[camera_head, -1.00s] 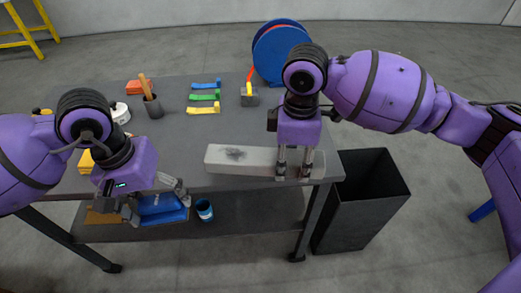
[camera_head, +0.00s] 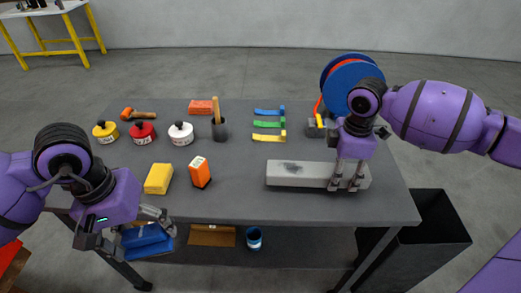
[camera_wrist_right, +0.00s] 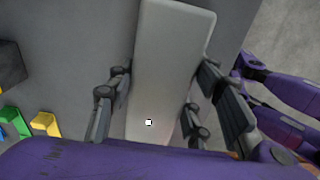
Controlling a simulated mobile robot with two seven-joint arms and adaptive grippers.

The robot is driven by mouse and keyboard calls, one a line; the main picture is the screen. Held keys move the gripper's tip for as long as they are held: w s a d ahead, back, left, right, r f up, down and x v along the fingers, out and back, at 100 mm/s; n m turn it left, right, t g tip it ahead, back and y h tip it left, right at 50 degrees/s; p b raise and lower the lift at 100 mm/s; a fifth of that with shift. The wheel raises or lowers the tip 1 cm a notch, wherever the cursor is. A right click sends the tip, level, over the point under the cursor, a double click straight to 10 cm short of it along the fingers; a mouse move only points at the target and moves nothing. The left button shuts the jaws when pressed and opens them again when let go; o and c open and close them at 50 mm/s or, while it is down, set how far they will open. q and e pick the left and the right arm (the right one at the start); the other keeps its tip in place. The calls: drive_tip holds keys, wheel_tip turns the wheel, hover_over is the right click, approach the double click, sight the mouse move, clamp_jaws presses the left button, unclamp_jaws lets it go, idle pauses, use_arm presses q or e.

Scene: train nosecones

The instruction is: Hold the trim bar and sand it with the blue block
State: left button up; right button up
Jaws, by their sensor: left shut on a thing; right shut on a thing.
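The trim bar (camera_head: 290,182) is a long pale grey bar with a dark smudge on its top near the left half. It lies along the table's front right. My right gripper (camera_head: 345,186) is shut across the bar's right part from above. In the right wrist view the bar (camera_wrist_right: 172,60) runs between the fingers (camera_wrist_right: 150,110). The fingers hide part of the block.
A blue reel (camera_head: 352,85) is behind my right arm. A black bin (camera_head: 435,230) stands at right.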

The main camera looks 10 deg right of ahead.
sight(151, 245)
drive_tip(key=shift+w+a, duration=0.1)
drive_tip(key=shift+a, duration=0.05)
use_arm(q)
drive_tip(key=shift+s+d+f, duration=0.25)
drive_tip(key=shift+f, duration=0.3)
use_arm(e)
drive_tip(key=shift+s+d+f, duration=0.2)
drive_tip(key=shift+d+f, duration=0.1)
drive_tip(key=shift+f, duration=0.15)
use_arm(q)
drive_tip(key=shift+s+a+f+g+b, duration=0.15)
drive_tip(key=shift+f+g+b, duration=0.15)
drive_tip(key=shift+f+b, duration=0.8)
use_arm(e)
drive_tip(key=shift+w+a+f, duration=0.1)
drive_tip(key=shift+f, duration=0.8)
use_arm(q)
drive_tip(key=shift+f, duration=0.2)
drive_tip(key=shift+r+p, duration=0.1)
drive_tip(key=shift+p, duration=0.2)
use_arm(e)
drive_tip(key=shift+f, duration=0.1)
drive_tip(key=o, duration=1.9)
